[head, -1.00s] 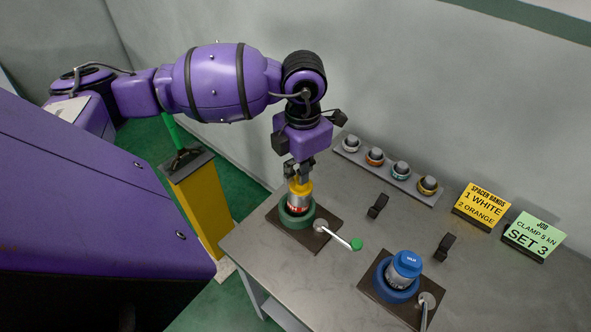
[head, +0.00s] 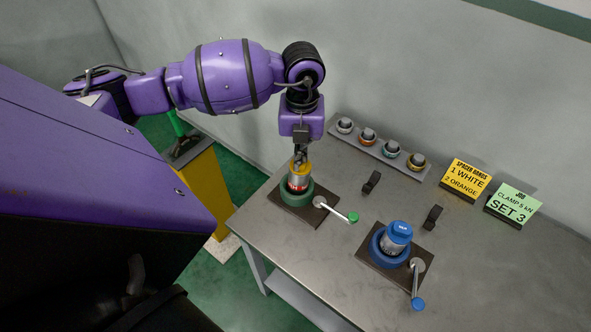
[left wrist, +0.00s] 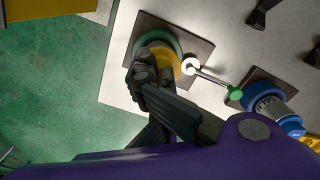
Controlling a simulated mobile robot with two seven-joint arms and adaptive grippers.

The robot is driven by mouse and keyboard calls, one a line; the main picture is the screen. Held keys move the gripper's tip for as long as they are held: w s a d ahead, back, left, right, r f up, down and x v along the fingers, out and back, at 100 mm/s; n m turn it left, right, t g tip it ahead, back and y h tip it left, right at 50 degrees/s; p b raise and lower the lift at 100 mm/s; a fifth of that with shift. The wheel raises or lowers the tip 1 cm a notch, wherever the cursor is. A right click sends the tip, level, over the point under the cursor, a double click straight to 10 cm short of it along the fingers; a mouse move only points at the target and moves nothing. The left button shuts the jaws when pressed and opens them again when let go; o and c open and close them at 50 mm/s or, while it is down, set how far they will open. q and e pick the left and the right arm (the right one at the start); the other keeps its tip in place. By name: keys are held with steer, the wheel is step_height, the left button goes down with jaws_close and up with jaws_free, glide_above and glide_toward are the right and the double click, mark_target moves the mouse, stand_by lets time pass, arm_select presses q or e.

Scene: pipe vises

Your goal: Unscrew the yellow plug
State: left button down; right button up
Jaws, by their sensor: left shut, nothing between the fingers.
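The yellow plug (head: 305,170) sits on top of a metal pipe (head: 298,181) with a red band, upright in the green vise (head: 297,197). The plug also shows in the left wrist view (left wrist: 178,66), partly hidden behind my fingers. My left gripper (head: 300,159) points straight down right over the plug; its fingers are shut and empty. In the left wrist view my left gripper (left wrist: 142,75) overlaps the plug; I cannot tell whether it touches it. The green vise's handle ends in a green knob (head: 353,217). My right gripper is in neither view.
A blue vise (head: 377,249) holds a second pipe with a blue cap (head: 400,230). A grey rack (head: 379,151) with several banded pieces stands by the wall. Two black clips (head: 371,182) lie nearby. A yellow card (head: 465,179) and green card (head: 512,205) stand at right. The front table is clear.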

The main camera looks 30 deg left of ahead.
arm_select(q)
steer(key=shift+r+n+p, duration=0.1)
steer(key=shift+n+p, duration=0.2)
steer(key=shift+n, duration=0.1)
steer(key=shift+n+p, duration=0.35)
steer(key=shift+n, duration=0.35)
steer(key=n, duration=0.2)
steer(key=shift+n, duration=0.3)
steer(key=n, duration=0.4)
steer(key=shift+n, duration=0.4)
steer(key=n, duration=0.4)
steer(key=shift+n, duration=0.4)
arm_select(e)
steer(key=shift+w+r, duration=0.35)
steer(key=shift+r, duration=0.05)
